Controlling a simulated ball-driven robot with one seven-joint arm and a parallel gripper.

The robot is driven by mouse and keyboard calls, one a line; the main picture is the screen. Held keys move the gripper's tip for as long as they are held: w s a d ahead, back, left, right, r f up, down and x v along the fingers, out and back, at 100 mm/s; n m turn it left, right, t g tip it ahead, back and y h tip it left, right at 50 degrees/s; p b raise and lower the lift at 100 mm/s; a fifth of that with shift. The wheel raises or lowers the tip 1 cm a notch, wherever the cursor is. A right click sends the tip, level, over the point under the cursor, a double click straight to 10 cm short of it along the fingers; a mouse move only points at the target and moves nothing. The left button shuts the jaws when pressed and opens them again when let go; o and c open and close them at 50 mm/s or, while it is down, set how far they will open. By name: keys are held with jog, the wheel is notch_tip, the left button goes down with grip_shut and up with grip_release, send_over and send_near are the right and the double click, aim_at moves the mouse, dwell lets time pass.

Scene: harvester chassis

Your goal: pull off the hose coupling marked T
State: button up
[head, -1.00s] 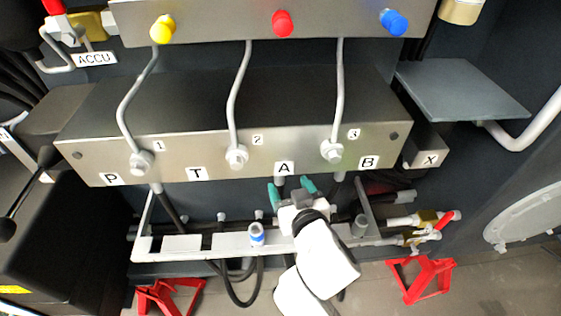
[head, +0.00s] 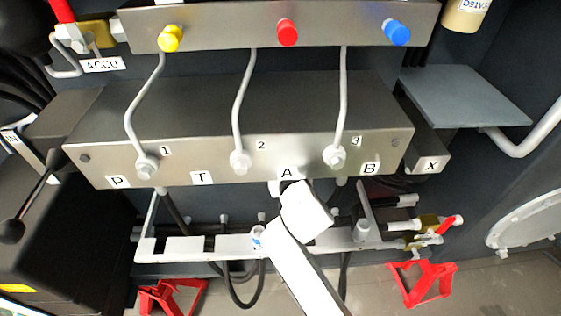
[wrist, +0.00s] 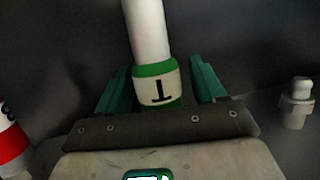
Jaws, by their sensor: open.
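In the wrist view, the hose coupling marked T (wrist: 158,92) is a white sleeve with green bands and a black T, with a pale hose running up from it. My gripper (wrist: 160,66) is open, with one teal finger on each side of the coupling. I cannot tell whether either finger touches it. In the head view, my wrist is below the manifold block (head: 240,155), near its label A (head: 287,174). It hides the fingers and the coupling there. The block's label T (head: 201,178) is further left.
A red-banded coupling (wrist: 12,148) is at the left of the wrist view and a bare grey fitting (wrist: 297,102) at the right. In the head view, a pale rail (head: 190,250) runs below the block. Red stands (head: 423,282) are on the floor.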

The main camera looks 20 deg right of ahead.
jog(key=shift+c, duration=0.2)
grip_shut()
dwell(0.8)
jog(key=shift+f+b, duration=0.3)
jog(key=shift+f, duration=0.05)
jog(key=shift+f+b, duration=1.95)
